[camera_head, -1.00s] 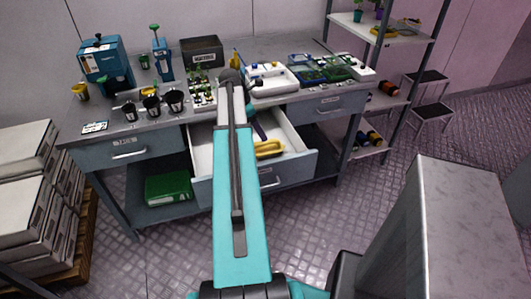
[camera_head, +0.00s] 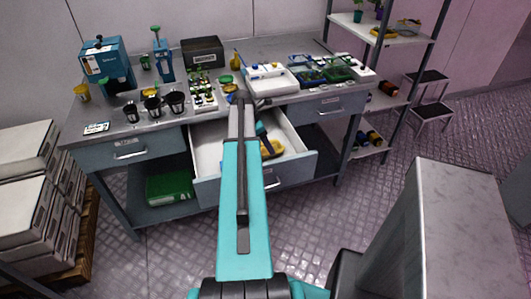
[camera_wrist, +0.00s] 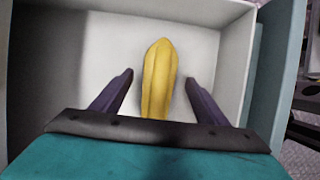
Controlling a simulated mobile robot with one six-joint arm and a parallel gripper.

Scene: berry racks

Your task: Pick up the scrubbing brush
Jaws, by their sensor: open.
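A long yellow object (camera_head: 274,148), which I take for the scrubbing brush, lies in the open white drawer (camera_head: 297,168) under the workbench. In the wrist view the yellow object (camera_wrist: 160,78) points away from me, with a ridged top and a tapered far end. No bristles show. My gripper (camera_wrist: 159,77) is open, with one dark purple finger on each side of it and a gap on both sides. Its near end is hidden behind the gripper's bar. How far the fingertips are above the drawer floor I cannot tell. In the head view my arm covers part of the drawer.
The drawer's pale walls (camera_wrist: 237,65) rise on the right and far side. The workbench (camera_head: 215,115) above holds black cups (camera_head: 152,105), a white tray (camera_head: 272,82) and plant trays. A green box (camera_head: 170,188) sits on the lower shelf.

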